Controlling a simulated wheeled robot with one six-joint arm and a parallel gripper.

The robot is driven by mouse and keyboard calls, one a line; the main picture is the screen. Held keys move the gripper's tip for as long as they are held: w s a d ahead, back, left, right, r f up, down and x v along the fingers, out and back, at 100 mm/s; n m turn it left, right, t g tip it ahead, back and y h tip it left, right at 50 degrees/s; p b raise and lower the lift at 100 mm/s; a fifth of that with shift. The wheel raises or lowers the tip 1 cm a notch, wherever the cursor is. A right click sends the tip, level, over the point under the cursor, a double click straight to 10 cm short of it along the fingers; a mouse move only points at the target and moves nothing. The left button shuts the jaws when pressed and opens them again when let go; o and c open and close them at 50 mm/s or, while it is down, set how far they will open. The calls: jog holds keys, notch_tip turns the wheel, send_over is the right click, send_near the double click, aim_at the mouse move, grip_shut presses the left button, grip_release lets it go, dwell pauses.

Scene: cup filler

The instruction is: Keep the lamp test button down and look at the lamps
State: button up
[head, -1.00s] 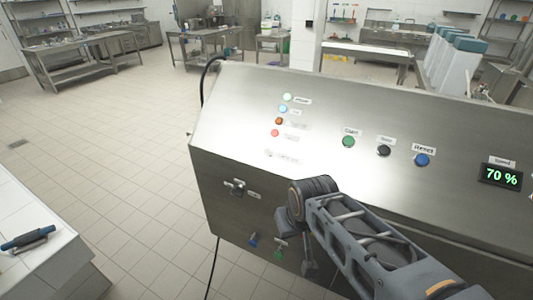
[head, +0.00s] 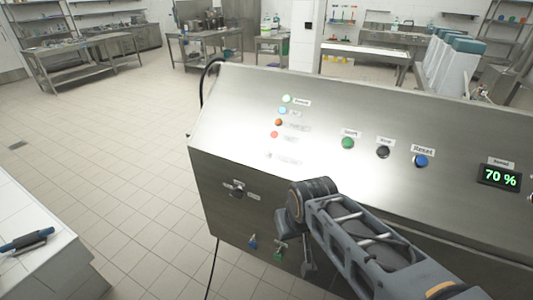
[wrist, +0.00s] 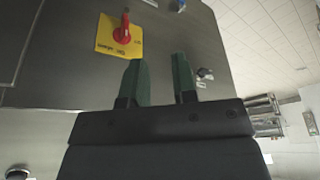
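The steel control panel (head: 330,110) fills the middle of the head view. A column of lamps runs down its left part: a bright green lamp (head: 286,98), a bright blue lamp (head: 282,110), an orange lamp (head: 278,122) and a red lamp (head: 274,134), the last two duller. Below them a small pale button (head: 268,155) has a label I cannot read for glare; it may be the lamp test button. My gripper (wrist: 158,58) shows two green fingers apart with nothing between them, in front of a metal face. Nothing shows it touching the pale button.
Start (head: 347,143), black (head: 383,152) and Reset (head: 420,160) buttons and a 70 % display (head: 499,178) are to the right. A key-like switch (head: 237,191) is on the front. The wrist view shows a red rotary switch (wrist: 123,30) on yellow.

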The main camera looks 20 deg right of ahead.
grip_shut()
dwell(1.4)
